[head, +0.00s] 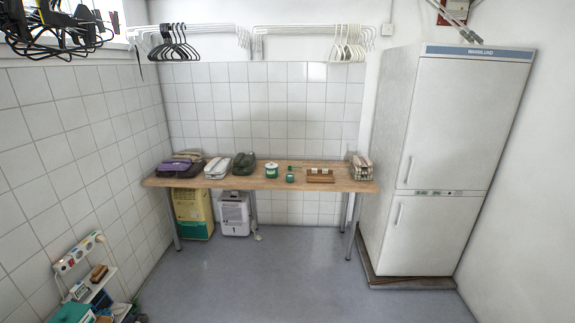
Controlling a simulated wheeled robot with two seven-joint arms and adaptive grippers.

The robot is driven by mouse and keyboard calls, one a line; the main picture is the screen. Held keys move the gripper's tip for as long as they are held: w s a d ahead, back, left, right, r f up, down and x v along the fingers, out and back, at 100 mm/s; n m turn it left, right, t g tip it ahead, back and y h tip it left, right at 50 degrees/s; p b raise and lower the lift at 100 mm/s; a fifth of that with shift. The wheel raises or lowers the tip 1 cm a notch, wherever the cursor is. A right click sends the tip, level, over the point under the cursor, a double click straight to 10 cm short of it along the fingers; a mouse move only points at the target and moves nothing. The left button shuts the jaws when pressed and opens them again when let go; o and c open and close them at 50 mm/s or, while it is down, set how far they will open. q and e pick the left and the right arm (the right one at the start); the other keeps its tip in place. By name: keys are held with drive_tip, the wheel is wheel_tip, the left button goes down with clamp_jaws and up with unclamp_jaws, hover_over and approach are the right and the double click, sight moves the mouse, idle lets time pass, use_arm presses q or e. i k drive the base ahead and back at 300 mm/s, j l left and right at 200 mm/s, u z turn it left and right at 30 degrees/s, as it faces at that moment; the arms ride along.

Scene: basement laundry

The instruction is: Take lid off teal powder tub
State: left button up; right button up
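A small tub (271,171) with a teal-green body and a pale top stands upright near the middle of the wooden table (225,181). It looks like the teal powder tub. Its top seems to be covered, but it is too small to tell how the lid sits. A smaller teal item (290,178) is just to its right, with a thin dark green object (294,167) behind it. Neither of my grippers shows in the head view, and nothing is touching the tub.
A wooden tray (320,179) and a checked bag (361,168) are to the right. A yellow container (193,213) and a white one (233,214) stand underneath. A fridge (450,150) is right, a low shelf (103,285) left. Open floor lies in front.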

sight(271, 165)
drive_tip(key=i, duration=3.25)
